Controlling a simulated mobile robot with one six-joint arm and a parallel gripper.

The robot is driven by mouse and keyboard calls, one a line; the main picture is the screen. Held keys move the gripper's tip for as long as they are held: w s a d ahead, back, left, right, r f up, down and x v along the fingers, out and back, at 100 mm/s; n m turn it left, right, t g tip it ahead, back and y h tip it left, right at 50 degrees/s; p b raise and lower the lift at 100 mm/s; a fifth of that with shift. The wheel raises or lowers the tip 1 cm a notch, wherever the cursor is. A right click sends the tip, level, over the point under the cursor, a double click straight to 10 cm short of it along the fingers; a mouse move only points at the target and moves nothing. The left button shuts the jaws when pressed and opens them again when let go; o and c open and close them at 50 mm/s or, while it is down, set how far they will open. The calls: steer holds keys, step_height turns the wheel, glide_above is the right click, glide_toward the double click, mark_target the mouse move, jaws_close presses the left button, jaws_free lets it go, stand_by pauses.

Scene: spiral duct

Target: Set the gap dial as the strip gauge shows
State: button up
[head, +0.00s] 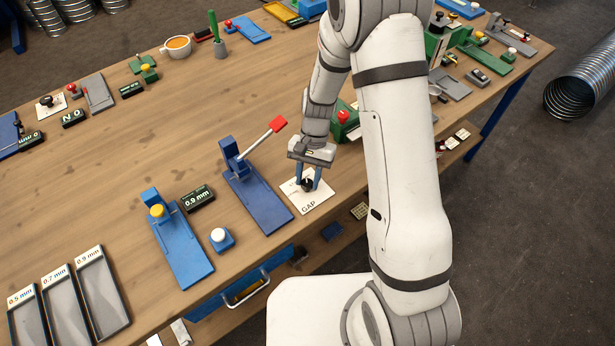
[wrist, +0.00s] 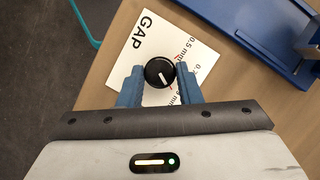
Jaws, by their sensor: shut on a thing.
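The gap dial is a black knob (head: 307,184) on a white card marked GAP (head: 318,198), at the table's front edge. My gripper (head: 308,181) reaches down over the card, with its blue fingers shut on the knob's sides. In the wrist view the knob (wrist: 158,71) sits between the fingertips, its white pointer line toward the lower right. The card's 0.5 mm and 0.7 marks show there; lower print is partly hidden by the right finger. The strip gauge appears to be the blue yellow-knobbed device (head: 178,240); the dark display (head: 198,197) beside it reads 0.9 mm.
A blue lever press with a red handle (head: 256,187) stands left of the card. A blue block with a white button (head: 221,239) is nearer the gauge. Trays marked 0.5, 0.7 and 0.9 mm (head: 102,300) lie front left. A green device (head: 346,122) is behind my wrist.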

steer(key=o, duration=0.9)
steer(key=shift+o, duration=0.2)
steer(key=b+v, duration=0.1)
steer(key=v, duration=0.6)
steer(key=shift+r, duration=0.35)
steer(key=shift+w, duration=0.1)
steer(key=s+d+r+n+t, duration=0.2)
steer(key=s+d+r, duration=0.3)
steer(key=s+r, duration=0.3)
steer(key=s+d+r+n+t+h, duration=0.1)
steer(key=s+d+r+n+t, duration=0.1)
steer(key=s+d+r+t, duration=0.3)
steer(key=s+d+r+b, duration=0.1)
steer(key=s+r, duration=0.2)
steer(key=r, duration=0.2)
steer(key=shift+s+d+t+h, duration=0.15)
steer(key=shift+s+t+h, duration=0.15)
